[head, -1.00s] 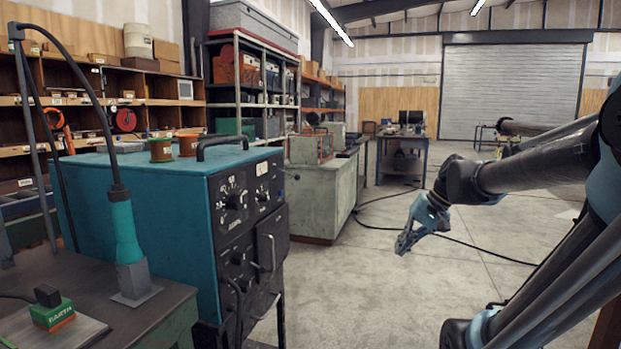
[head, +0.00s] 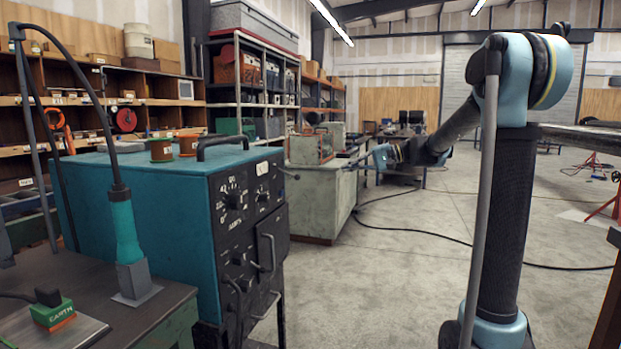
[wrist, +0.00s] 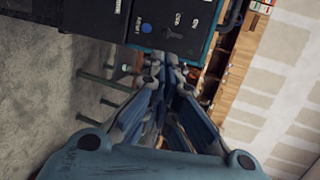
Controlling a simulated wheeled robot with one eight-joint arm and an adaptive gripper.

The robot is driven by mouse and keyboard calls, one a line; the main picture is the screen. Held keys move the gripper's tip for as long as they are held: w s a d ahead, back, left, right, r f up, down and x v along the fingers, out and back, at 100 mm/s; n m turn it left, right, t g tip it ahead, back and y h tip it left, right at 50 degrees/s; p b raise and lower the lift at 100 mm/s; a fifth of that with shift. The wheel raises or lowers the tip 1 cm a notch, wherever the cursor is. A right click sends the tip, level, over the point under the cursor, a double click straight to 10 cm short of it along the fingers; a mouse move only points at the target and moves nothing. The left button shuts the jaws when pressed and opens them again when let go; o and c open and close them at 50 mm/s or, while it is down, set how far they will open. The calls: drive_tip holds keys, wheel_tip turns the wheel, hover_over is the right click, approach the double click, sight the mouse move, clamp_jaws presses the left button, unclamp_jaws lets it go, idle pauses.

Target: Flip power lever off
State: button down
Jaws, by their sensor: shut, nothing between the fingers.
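The teal power unit (head: 140,195) stands at the left in the head view, its black front panel (head: 243,225) carrying dials and handles. In the wrist view this panel (wrist: 170,15) fills the top, with a blue round spot and a small dark lever-like shape (wrist: 172,32). I cannot tell for sure that this is the power lever. My gripper (wrist: 168,68) is shut and empty, its fingertips pointing at the panel, just below its edge in the picture. In the head view my gripper (head: 368,160) is small, to the right of the panel and apart from it.
A green-grey cabinet (head: 318,200) stands behind my gripper. A bench with a teal-handled tool (head: 124,235) is at the front left. A black cable (head: 440,235) crosses the open floor.

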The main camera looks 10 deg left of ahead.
drive_tip(key=x, duration=1.4)
drive_tip(key=shift+w+a+r, duration=0.2)
drive_tip(key=shift+r, duration=0.1)
drive_tip(key=shift+a+f, duration=0.5)
drive_tip(key=shift+f, duration=0.05)
